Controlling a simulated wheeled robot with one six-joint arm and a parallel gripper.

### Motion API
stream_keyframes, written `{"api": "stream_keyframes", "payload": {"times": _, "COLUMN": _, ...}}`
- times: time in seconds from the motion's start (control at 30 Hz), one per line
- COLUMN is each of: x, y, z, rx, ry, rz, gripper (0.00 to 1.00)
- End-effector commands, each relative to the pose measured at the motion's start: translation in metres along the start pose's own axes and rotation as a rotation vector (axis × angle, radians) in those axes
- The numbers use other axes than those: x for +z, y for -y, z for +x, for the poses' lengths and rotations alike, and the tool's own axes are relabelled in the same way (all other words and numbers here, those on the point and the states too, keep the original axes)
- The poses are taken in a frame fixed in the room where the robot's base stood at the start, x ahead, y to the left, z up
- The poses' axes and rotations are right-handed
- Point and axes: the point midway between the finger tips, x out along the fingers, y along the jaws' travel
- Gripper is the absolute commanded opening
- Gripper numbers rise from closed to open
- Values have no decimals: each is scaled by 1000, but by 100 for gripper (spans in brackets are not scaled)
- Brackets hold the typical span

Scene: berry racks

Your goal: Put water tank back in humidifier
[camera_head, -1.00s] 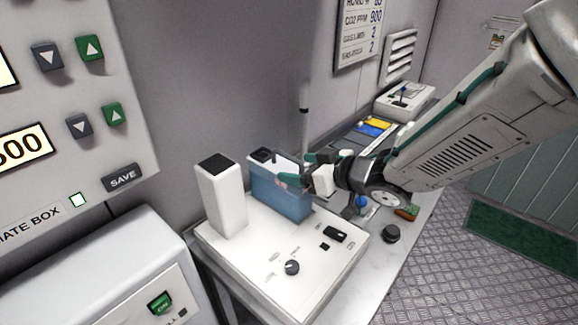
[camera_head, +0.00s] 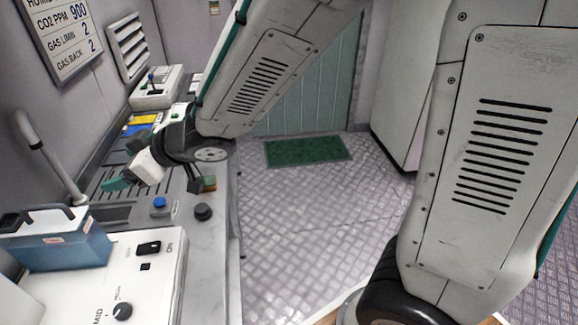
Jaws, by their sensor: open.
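The water tank (camera_head: 66,250) is a translucent blue box with a white top and a dark handle. It stands upright at the left edge of the view, on the white humidifier (camera_head: 140,277) with its black knob and switch. Whether the tank is fully seated cannot be told, as its base is partly out of view. My gripper (camera_head: 125,163), with teal fingertips, is open and empty. It is beyond the tank, up and to the right of it in the picture, apart from it and over the bench.
A blue button (camera_head: 158,203) and a black knob (camera_head: 203,212) are on the bench beyond the humidifier. A grey pipe (camera_head: 45,150) rises by the left wall. A white device with a joystick (camera_head: 157,88) stands farther back. The metal floor (camera_head: 310,220) on the right is clear.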

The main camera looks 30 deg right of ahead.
Motion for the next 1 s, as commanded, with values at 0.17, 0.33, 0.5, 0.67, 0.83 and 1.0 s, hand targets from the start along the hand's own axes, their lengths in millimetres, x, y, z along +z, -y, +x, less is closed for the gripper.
{"api": "stream_keyframes", "payload": {"times": 0.17, "x": 16, "y": -78, "z": -75, "rx": 335, "ry": 185, "rz": 78, "gripper": 76}}
{"api": "stream_keyframes", "payload": {"times": 0.33, "x": 48, "y": -109, "z": -161, "rx": 553, "ry": 397, "rz": 223, "gripper": 76}}
{"api": "stream_keyframes", "payload": {"times": 0.5, "x": 82, "y": -96, "z": -245, "rx": 662, "ry": 610, "rz": 420, "gripper": 76}}
{"api": "stream_keyframes", "payload": {"times": 0.67, "x": 109, "y": -51, "z": -309, "rx": 653, "ry": 789, "rz": 621, "gripper": 76}}
{"api": "stream_keyframes", "payload": {"times": 0.83, "x": 121, "y": 1, "z": -348, "rx": 568, "ry": 914, "rz": 777, "gripper": 76}}
{"api": "stream_keyframes", "payload": {"times": 1.0, "x": 123, "y": 31, "z": -362, "rx": 504, "ry": 969, "rz": 844, "gripper": 76}}
